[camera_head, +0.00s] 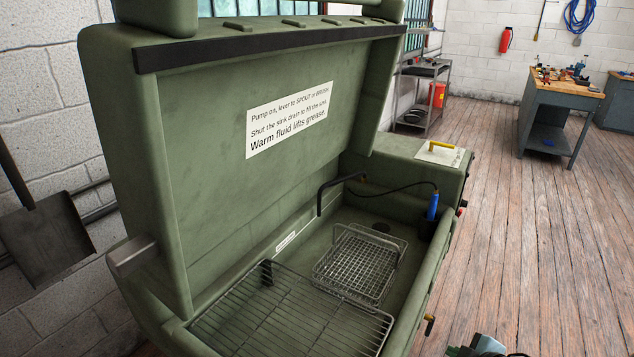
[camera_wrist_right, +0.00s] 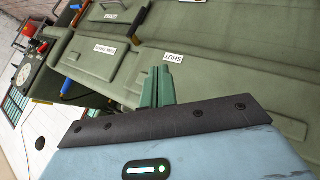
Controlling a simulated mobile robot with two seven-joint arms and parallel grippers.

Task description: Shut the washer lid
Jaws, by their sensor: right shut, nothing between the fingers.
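The green washer lid (camera_head: 220,130) stands raised and tilted back above the washer's sink (camera_head: 325,225) in the head view. It has a dark strip along its top edge, a white instruction label inside and a grey block at its lower left. My right gripper (camera_wrist_right: 162,75) shows at the bottom of its wrist view, with its green fingers together and empty in front of the washer's green front (camera_wrist_right: 215,80). Part of my right arm shows at the bottom edge of the head view, apart from the lid. My left gripper is not in view.
In the sink are a wire basket (camera_head: 357,265), a wire rack (camera_head: 290,315), a black spout (camera_head: 333,186) and a blue-handled brush (camera_head: 433,207). The wooden floor on the right is clear up to a workbench (camera_head: 560,100).

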